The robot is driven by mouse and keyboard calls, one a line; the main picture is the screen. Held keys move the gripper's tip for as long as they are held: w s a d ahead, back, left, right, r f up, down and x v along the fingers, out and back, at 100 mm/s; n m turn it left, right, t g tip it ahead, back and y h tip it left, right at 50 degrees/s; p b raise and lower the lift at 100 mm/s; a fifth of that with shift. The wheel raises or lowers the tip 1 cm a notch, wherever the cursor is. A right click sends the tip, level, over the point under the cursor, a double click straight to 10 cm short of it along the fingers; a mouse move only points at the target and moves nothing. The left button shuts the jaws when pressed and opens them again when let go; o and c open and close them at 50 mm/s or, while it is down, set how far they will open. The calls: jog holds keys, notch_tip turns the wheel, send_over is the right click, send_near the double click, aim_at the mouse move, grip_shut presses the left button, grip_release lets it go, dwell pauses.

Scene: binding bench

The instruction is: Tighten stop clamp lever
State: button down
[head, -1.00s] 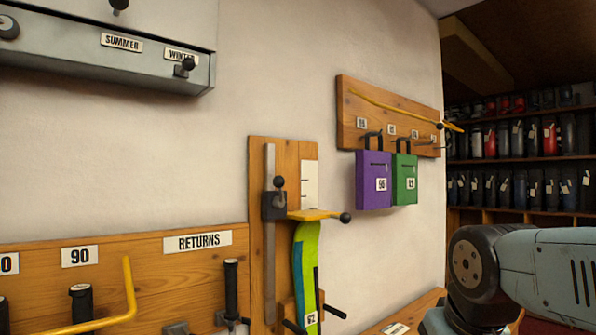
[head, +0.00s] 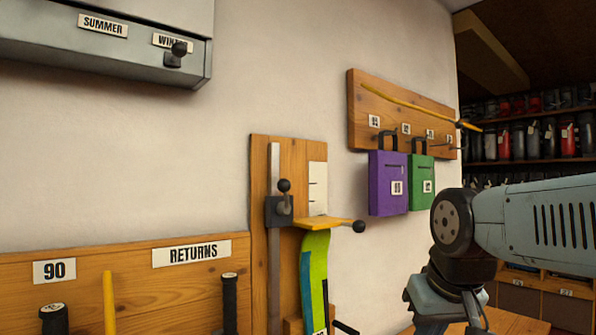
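The stop clamp (head: 279,210) is a dark block on a vertical grey metal rail (head: 274,165), fixed to a wooden board left of the picture's middle. Its lever (head: 284,187) has a black ball knob and stands up from the block. A yellow stop plate (head: 330,224) reaches right from the clamp, with another black ball knob (head: 358,226) at its right end. The plate is at the top of a green and blue ski (head: 314,275). How tight the lever is cannot be seen. My arm is at the lower right, well apart from the clamp; my gripper's fingers are out of view.
A peg board (head: 362,130) with a yellow bar holds a purple box (head: 387,185) and a green box (head: 421,183). A RETURNS board (head: 130,270) with black handles is lower left. A grey cabinet (head: 110,40) is upper left. Shelves of boots (head: 525,110) are at right.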

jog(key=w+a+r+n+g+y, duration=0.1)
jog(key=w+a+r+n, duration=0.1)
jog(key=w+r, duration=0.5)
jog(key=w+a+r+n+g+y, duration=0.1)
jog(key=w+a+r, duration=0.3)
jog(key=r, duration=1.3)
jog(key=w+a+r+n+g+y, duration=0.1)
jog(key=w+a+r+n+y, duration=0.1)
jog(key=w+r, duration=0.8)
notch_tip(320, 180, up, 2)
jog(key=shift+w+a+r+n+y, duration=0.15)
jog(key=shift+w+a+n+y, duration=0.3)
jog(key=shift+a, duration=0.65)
send_near(285, 196)
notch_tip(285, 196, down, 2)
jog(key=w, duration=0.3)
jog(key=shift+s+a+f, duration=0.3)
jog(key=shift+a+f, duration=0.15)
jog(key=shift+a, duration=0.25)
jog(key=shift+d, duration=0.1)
